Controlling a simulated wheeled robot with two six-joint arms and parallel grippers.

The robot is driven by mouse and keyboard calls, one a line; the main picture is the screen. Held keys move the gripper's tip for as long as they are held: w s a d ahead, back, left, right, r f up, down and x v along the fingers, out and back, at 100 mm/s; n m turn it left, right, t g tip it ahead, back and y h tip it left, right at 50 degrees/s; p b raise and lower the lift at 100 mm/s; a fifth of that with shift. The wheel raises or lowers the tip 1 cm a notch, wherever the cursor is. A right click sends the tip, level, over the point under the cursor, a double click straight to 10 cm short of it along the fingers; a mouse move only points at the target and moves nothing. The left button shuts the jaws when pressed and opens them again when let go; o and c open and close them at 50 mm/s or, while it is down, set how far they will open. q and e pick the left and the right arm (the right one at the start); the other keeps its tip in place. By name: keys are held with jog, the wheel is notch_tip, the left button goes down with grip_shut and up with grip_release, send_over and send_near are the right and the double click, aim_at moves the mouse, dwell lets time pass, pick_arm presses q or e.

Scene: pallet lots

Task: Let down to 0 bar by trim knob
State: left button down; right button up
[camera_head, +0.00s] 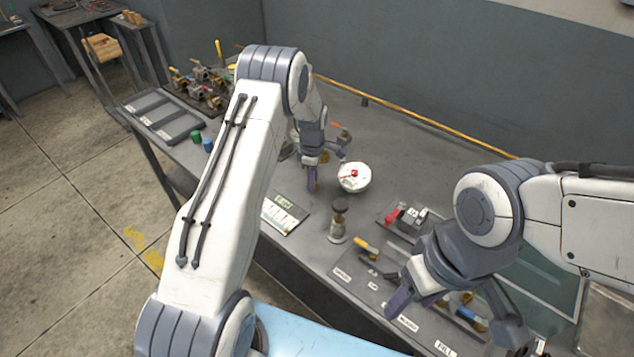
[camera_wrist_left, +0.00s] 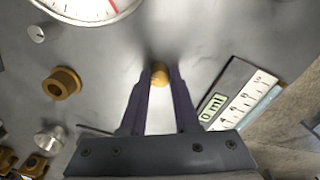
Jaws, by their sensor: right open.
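The white round gauge (camera_head: 354,177) stands on the grey bench, with a red needle; I cannot read its value. Its lower rim also shows at the top of the left wrist view (camera_wrist_left: 88,8). My left gripper (camera_head: 315,170) points down just left of the gauge. In the left wrist view a small brass knob (camera_wrist_left: 160,73) sits between the fingertips, and the fingers look closed on its sides. In the head view my arm and fingers hide this knob. My right gripper (camera_head: 455,325) is open, with its fingers wide apart over the front of the bench.
A scale plate (camera_head: 285,213) lies left of a small post (camera_head: 339,222). A labelled board (camera_head: 360,268) with yellow-handled parts lies below the right arm. A brass fitting (camera_wrist_left: 62,83) is left of the knob. Valve parts (camera_head: 200,85) crowd the back left.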

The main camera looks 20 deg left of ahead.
pick_arm(q)
jog(key=c, duration=0.6)
grip_release()
jog(key=shift+s+d+f, duration=0.15)
jog(key=shift+s+f, duration=0.1)
jog(key=shift+s, duration=0.15)
jog(key=shift+c, duration=0.2)
jog(key=shift+w+r, duration=0.1)
jog(key=shift+r, duration=0.15)
jog(key=shift+w+r, duration=0.15)
jog(key=shift+r, duration=0.2)
notch_tip(320, 180, up, 10)
jog(key=b, duration=0.2)
jog(key=shift+f, duration=0.25)
